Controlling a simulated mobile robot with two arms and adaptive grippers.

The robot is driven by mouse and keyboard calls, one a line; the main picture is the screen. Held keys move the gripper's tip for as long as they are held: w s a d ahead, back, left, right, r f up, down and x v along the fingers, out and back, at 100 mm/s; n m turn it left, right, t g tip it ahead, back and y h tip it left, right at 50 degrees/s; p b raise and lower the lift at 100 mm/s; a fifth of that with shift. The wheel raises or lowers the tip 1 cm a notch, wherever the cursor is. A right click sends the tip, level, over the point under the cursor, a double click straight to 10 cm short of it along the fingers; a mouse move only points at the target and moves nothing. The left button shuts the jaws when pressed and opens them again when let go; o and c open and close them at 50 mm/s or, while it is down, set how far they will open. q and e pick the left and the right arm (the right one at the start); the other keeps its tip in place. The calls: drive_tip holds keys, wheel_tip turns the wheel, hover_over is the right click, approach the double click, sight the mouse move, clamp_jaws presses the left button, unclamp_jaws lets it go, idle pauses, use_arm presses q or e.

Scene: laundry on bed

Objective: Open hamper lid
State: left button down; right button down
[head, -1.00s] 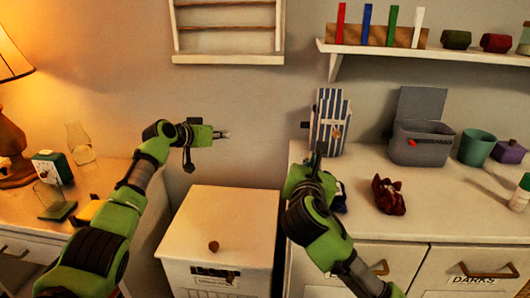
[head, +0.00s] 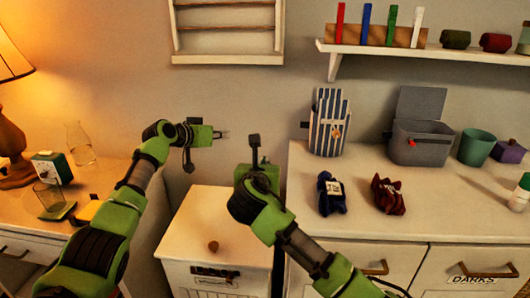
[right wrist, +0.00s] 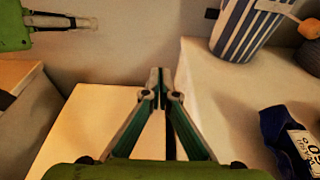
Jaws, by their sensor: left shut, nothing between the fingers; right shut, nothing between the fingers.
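The white hamper (head: 222,232) stands between the left nightstand and the dresser in the head view. Its flat lid is closed, with a small brown knob (head: 213,246) near the front edge. A label on its front is too small to read. My left gripper (head: 222,134) is shut and empty, up near the wall above the back of the hamper. My right gripper (head: 254,140) is shut and empty above the hamper's right rear area. In the right wrist view its fingertips (right wrist: 160,75) are together, with the pale lid (right wrist: 100,125) below them.
The dresser (head: 430,215) on the right holds a dark blue bundle (head: 331,194), a dark red bundle (head: 389,195), a striped container (head: 329,122) and a grey open box (head: 420,145). A lamp (head: 12,100) and glassware stand on the left nightstand. A shelf (head: 430,52) hangs on the wall.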

drive_tip(key=shift+w+r, duration=0.5)
drive_tip(key=shift+w, duration=0.2)
drive_tip(key=shift+w+r, duration=0.45)
drive_tip(key=shift+w, duration=0.25)
use_arm(q)
drive_tip(key=c, duration=2.8)
unclamp_jaws()
drive_tip(key=o, duration=1)
drive_tip(key=shift+s+a, duration=0.1)
drive_tip(key=shift+s, duration=0.05)
